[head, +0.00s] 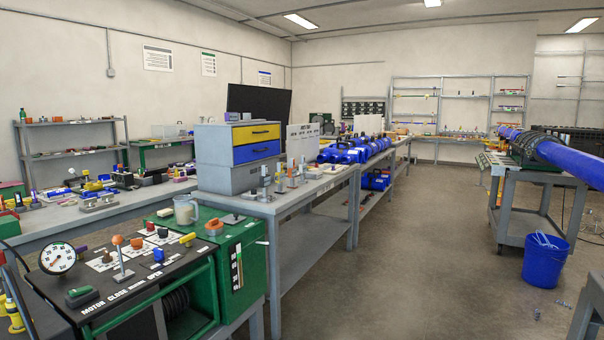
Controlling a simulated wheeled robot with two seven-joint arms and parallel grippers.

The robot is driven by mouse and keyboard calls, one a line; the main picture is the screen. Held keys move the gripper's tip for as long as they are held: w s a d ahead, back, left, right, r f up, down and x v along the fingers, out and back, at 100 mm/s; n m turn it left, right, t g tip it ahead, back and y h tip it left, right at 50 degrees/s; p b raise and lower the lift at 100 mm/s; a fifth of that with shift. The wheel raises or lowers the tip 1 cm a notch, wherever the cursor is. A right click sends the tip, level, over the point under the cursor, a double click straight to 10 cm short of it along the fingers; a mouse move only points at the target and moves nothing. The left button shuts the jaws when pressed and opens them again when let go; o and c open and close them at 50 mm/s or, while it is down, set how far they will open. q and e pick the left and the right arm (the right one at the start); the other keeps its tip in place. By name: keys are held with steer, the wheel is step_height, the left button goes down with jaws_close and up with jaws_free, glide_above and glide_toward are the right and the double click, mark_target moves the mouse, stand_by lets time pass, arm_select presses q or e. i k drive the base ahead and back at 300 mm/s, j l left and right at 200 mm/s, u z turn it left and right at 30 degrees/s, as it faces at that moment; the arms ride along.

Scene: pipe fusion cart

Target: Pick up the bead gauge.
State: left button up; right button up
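I cannot single out the bead gauge in the head view; many small items are too small to tell apart. Several small metal and orange tools (280,180) stand on the grey bench (295,203) beside a drawer box. More small items, among them a metal-coloured piece (97,201), lie on the left bench (40,222). Neither of my grippers shows in this view.
A green and black control cart (215,265) with a round dial (57,258) stands at front left. The drawer box (240,158) has yellow and blue drawers. At right, a blue pipe (572,160) rests on a cart, near a blue bucket (545,262). The middle floor is clear.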

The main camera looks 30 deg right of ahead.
mark_target(303, 167)
steer(key=z, duration=2.5)
steer(key=u, duration=1.6)
steer(key=i+z, duration=0.4)
steer(key=i, duration=1.65)
steer(key=i+l+u, duration=0.1)
steer(key=i, duration=0.65)
steer(key=i+l, duration=0.1)
steer(key=i, duration=0.65)
steer(key=u, duration=0.05)
